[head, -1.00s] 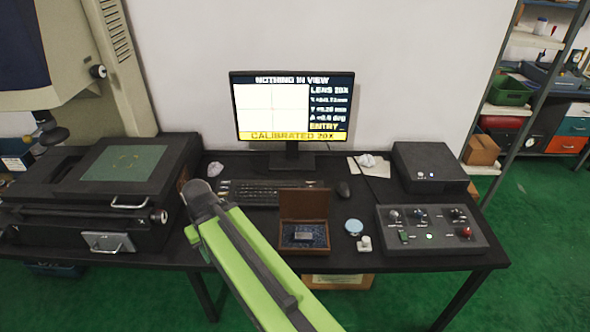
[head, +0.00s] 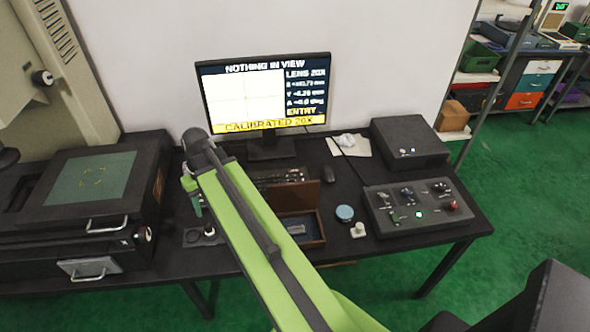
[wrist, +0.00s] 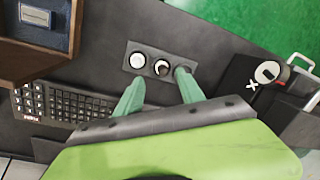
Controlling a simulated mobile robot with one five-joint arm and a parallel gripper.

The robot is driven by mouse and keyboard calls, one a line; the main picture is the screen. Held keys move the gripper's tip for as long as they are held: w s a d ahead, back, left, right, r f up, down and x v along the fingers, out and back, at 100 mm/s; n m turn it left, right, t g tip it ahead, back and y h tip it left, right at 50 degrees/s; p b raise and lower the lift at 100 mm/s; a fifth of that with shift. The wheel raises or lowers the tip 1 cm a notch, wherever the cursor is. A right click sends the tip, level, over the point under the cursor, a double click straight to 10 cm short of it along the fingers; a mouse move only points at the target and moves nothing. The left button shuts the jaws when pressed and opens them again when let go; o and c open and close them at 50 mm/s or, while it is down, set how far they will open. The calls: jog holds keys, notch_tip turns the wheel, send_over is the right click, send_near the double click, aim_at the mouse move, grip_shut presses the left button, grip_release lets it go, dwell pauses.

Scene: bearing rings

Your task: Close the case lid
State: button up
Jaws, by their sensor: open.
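The wooden case (head: 316,240) stands open on the dark table, its brown lid (head: 297,196) raised at the back. My arm hides the case's left part in the head view. A grey block lies on the blue lining inside. In the wrist view the case (wrist: 70,42) is at the upper left, cut off by the frame edge. My gripper (wrist: 160,88) is open and empty, its green fingers spread. It is beside the case, to the left of it in the head view, above the table and touching neither case nor lid.
A dark plate with round pieces (wrist: 160,64) lies just beyond my fingertips. The keyboard (wrist: 75,105) is behind the case, with the monitor (head: 265,95) beyond. The measuring machine (head: 80,205) fills the left.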

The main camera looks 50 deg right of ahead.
jog(key=s+d+r+m+t+y+p, duration=0.1)
jog(key=s+d+r+p, duration=0.3)
jog(key=d, duration=0.8)
jog(key=s+d+r+m+t+y+p, duration=0.1)
jog(key=s+d+r+m+p, duration=0.1)
jog(key=s+d+r, duration=0.65)
jog(key=s+d+r+m+t+y+p, duration=0.1)
jog(key=s+d+r+p, duration=0.2)
jog(key=d, duration=1.1)
jog(key=b, duration=1.5)
send_near(293, 194)
jog(key=w+f, duration=0.4)
jog(key=f, duration=0.1)
jog(key=shift+w+a+f, duration=0.1)
jog(key=shift+w, duration=0.2)
grip_shut()
